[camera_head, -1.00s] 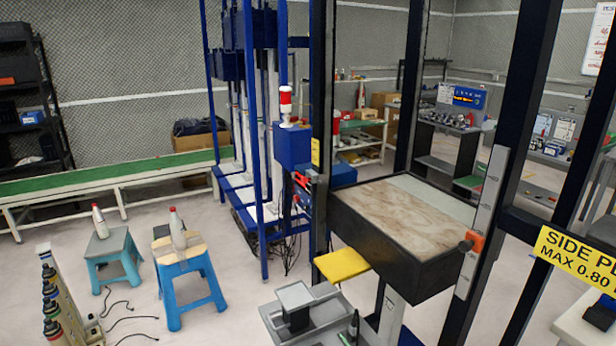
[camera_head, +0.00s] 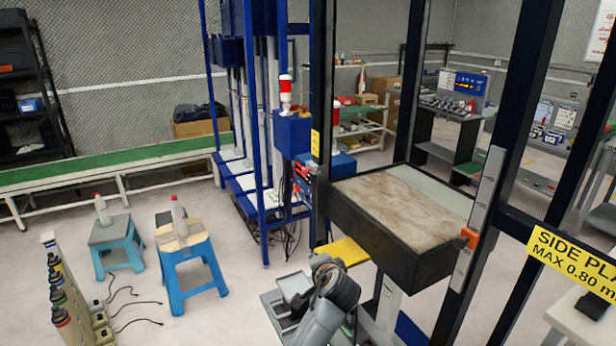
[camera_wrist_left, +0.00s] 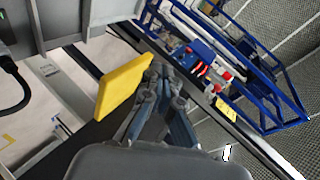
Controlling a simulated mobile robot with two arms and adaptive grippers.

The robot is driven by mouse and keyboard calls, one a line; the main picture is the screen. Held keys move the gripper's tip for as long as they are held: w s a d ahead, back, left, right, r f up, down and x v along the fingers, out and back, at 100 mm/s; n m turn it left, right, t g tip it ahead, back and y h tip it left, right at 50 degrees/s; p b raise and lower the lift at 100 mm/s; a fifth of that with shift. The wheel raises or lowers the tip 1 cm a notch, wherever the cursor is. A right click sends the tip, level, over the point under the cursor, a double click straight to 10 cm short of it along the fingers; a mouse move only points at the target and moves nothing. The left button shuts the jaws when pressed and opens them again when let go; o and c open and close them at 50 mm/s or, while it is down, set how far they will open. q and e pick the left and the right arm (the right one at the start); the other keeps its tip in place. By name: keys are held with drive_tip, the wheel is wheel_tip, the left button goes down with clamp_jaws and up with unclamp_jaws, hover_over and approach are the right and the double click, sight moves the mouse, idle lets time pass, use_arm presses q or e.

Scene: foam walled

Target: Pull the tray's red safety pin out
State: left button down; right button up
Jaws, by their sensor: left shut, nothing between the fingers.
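The tray (camera_head: 372,236) is a dark box with a marbled top, set between black posts in the head view. A small red part (camera_head: 304,172) shows beside the front-left post; red parts also show in the left wrist view (camera_wrist_left: 203,70). I cannot tell which is the safety pin. An orange block (camera_head: 469,238) sits on the metal strip at the tray's right. My left gripper (camera_wrist_left: 165,72) is shut and empty beside the yellow plate, apart from the red parts. In the head view, my left arm's wrist hides its fingers. My right gripper is not in view.
A yellow plate (camera_head: 341,253) lies below the tray's left side; it also shows in the left wrist view (camera_wrist_left: 122,86). Blue frames (camera_head: 262,150) stand behind the left post. Two blue stools (camera_head: 189,262) with bottles stand on the left floor, with some clear floor around them.

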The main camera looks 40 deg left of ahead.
use_arm(q)
drive_tip(key=w+a+r+m+y, duration=0.2)
drive_tip(key=w+a+r, duration=0.3)
drive_tip(key=w+r, duration=0.5)
wheel_tip(320, 180, up, 4)
drive_tip(key=shift+w+a+r+t+y, duration=0.2)
drive_tip(key=shift+t+y, duration=0.2)
drive_tip(key=shift+y, duration=0.4)
